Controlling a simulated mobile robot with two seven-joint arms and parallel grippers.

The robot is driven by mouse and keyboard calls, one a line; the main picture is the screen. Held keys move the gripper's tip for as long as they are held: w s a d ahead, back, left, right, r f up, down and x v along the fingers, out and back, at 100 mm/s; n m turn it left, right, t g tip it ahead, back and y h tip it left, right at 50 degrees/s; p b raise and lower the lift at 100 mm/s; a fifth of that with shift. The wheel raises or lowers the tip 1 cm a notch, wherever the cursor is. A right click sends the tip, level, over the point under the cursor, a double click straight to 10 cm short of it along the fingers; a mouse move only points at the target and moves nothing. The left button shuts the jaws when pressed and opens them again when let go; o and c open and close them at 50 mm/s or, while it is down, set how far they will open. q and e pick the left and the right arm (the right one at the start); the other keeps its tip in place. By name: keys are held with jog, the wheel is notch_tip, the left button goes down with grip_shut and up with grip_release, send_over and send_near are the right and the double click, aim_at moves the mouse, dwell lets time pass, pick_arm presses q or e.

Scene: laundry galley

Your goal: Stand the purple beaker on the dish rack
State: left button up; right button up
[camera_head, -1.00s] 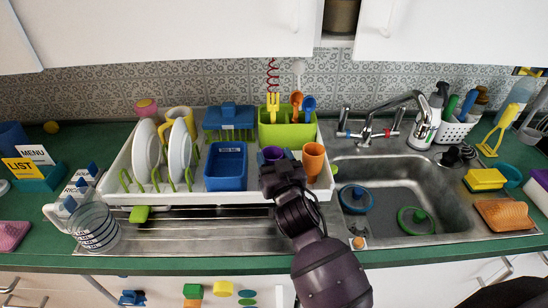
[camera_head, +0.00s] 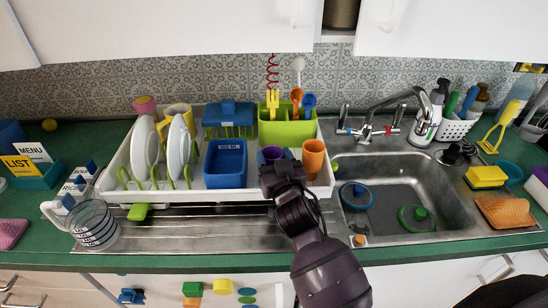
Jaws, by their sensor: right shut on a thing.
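The purple beaker (camera_head: 272,154) shows its upper part at the front right of the white dish rack (camera_head: 205,197). My right gripper (camera_head: 281,168) reaches in from below and is shut on the beaker. The gripper hides the beaker's lower part, so I cannot tell whether its base touches the rack. The beaker looks roughly upright. An orange cup (camera_head: 313,157) stands close to its right in the rack. My left gripper is not in view.
A blue tub (camera_head: 225,164) stands left of the beaker, with white plates (camera_head: 178,150) farther left. A green utensil holder (camera_head: 287,130) is behind it. The sink (camera_head: 455,205) lies to the right. A clear jug (camera_head: 95,224) stands at the front left.

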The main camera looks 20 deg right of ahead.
jog(key=shift+f, duration=0.2)
jog(key=o, duration=1)
